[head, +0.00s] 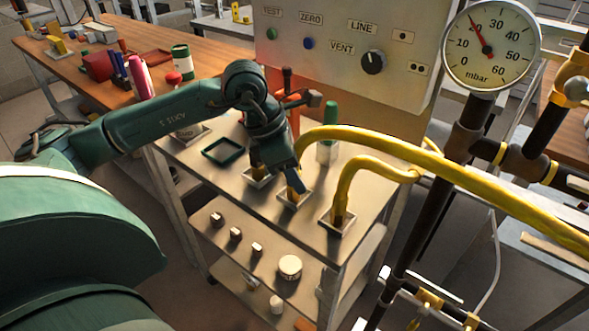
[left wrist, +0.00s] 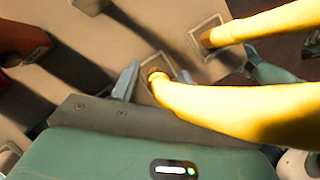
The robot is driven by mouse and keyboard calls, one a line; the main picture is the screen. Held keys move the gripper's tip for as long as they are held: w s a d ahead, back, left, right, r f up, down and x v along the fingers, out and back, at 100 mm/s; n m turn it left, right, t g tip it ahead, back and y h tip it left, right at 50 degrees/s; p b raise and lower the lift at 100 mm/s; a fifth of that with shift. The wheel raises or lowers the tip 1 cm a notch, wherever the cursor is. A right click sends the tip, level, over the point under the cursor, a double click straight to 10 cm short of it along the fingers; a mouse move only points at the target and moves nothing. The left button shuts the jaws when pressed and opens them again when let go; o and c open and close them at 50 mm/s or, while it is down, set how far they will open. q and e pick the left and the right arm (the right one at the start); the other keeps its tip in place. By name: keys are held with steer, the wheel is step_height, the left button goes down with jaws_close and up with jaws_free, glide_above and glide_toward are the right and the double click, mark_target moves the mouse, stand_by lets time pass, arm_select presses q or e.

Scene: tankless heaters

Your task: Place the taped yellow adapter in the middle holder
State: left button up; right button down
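Three square holders stand in a row on the metal cart top: a left holder (head: 255,182), a middle holder (head: 284,203) and a right holder (head: 328,224). A thick yellow hose (head: 400,149) curves down to an end (left wrist: 155,75) at the middle holder, which also shows in the left wrist view (left wrist: 143,95). Another yellow hose (head: 349,176) ends upright in the right holder (left wrist: 196,46). My left gripper (head: 291,184) points down at the middle holder. Its fingers (left wrist: 156,78) straddle the hose end, with a gap beside the left finger. I cannot tell which end is taped.
A dark green square tray (head: 223,151) and a green-capped bottle (head: 328,135) stand on the cart. Small parts and a round tin (head: 290,267) lie on its lower shelf. A gauge (head: 491,46) on dark pipes rises at the right. A control panel (head: 350,45) stands behind.

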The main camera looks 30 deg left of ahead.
arm_select(q)
steer(key=shift+r, duration=0.1)
steer(key=v, duration=1.2)
steer(key=shift+p, duration=0.4)
